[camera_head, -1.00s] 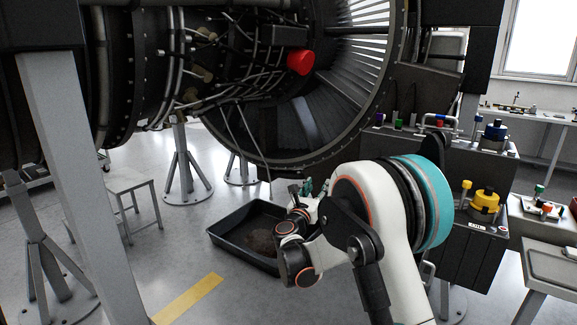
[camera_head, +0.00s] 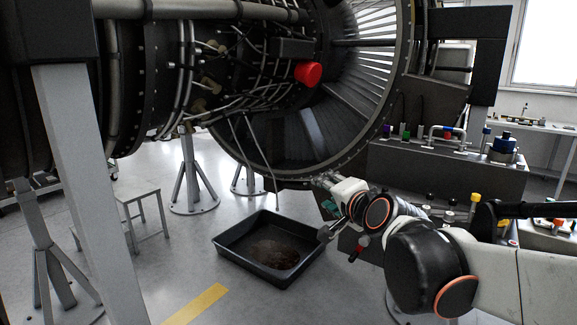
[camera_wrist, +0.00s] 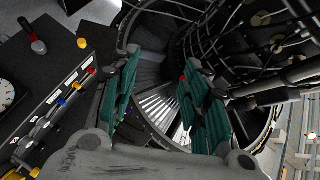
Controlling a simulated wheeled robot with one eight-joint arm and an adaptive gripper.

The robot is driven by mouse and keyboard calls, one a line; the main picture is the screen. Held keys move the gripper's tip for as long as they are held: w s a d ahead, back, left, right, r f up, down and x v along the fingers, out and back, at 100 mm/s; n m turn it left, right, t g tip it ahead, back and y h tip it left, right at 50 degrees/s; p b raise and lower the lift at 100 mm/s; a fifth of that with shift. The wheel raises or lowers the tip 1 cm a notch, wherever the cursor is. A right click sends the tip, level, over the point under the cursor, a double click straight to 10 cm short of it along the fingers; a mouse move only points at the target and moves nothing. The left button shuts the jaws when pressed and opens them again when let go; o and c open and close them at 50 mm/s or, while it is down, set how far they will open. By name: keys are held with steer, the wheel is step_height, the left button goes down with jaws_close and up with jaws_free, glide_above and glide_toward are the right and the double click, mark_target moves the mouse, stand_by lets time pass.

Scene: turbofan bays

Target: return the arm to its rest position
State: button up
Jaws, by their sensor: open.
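My arm reaches in from the right edge of the head view, bent low in front of the dark cart. My gripper (camera_head: 328,212) is above and beside the right rim of the black drain tray, small and partly hidden by its own wrist. In the wrist view my gripper (camera_wrist: 160,100) shows two teal-padded fingers set apart. Nothing is between them except the distant engine behind.
The turbofan engine (camera_head: 310,135) with a red cap (camera_head: 308,74) hangs close above. The black tray (camera_head: 228,257) holds dark fluid on the floor. The cart (camera_head: 440,167) with knobs and valves stands behind my arm. A stool (camera_head: 138,190) and stands are left.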

steer(key=s+d+f+n+g+h, duration=0.1)
steer(key=s+d+f+n+g, duration=0.1)
steer(key=s+f, duration=0.3)
steer(key=s+d+f+n+g+h, duration=0.1)
steer(key=s+d+f+n+g, duration=0.2)
steer(key=s, duration=1)
steer(key=s+d+f+n+g+h, duration=0.2)
steer(key=s+d+f+n, duration=0.3)
steer(key=s+f, duration=0.2)
steer(key=shift+s+d+f+n+g, duration=0.3)
steer(key=shift+s+d, duration=0.05)
steer(key=shift+s, duration=0.85)
